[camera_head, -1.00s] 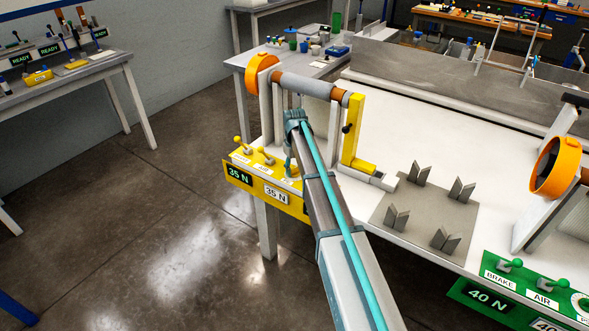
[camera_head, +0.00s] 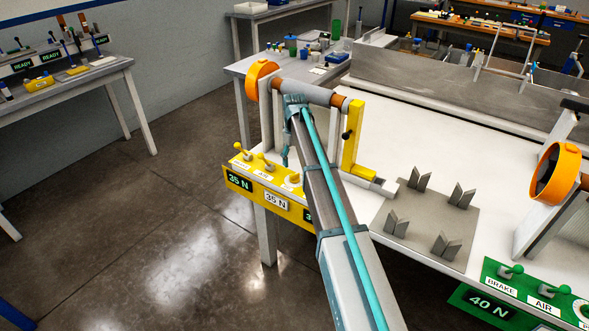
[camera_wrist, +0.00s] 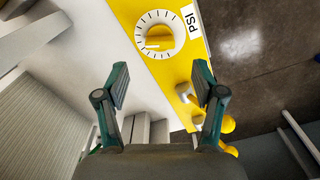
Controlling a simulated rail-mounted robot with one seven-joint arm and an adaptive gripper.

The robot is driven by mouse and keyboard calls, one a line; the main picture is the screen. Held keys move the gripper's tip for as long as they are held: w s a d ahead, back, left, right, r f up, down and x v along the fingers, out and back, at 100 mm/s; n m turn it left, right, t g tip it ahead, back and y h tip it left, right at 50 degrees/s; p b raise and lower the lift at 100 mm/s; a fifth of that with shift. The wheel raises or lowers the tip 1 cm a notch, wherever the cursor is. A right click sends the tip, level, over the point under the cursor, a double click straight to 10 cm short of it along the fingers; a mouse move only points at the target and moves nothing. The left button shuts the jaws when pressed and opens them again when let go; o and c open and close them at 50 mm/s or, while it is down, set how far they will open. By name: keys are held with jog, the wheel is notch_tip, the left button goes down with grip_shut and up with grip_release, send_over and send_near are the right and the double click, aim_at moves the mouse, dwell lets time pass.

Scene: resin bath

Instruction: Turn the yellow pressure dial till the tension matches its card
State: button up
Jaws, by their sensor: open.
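The yellow pressure dial (camera_wrist: 158,36) shows in the wrist view as a round white ticked scale with a yellow middle, beside a PSI label (camera_wrist: 191,21). It sits on the yellow panel (camera_head: 262,186). In the head view, the dial (camera_head: 293,180) is small and its setting is unreadable.
Yellow levers (camera_head: 240,149) stand left of the dial. An orange-ended roller (camera_head: 310,89) and yellow upright (camera_head: 353,135) rise behind. My arm partly covers another panel display. A green panel (camera_head: 505,290) with a 40 N display is at the right.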

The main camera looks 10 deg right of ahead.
aim_at(294, 174)
jog(key=shift+r, duration=2)
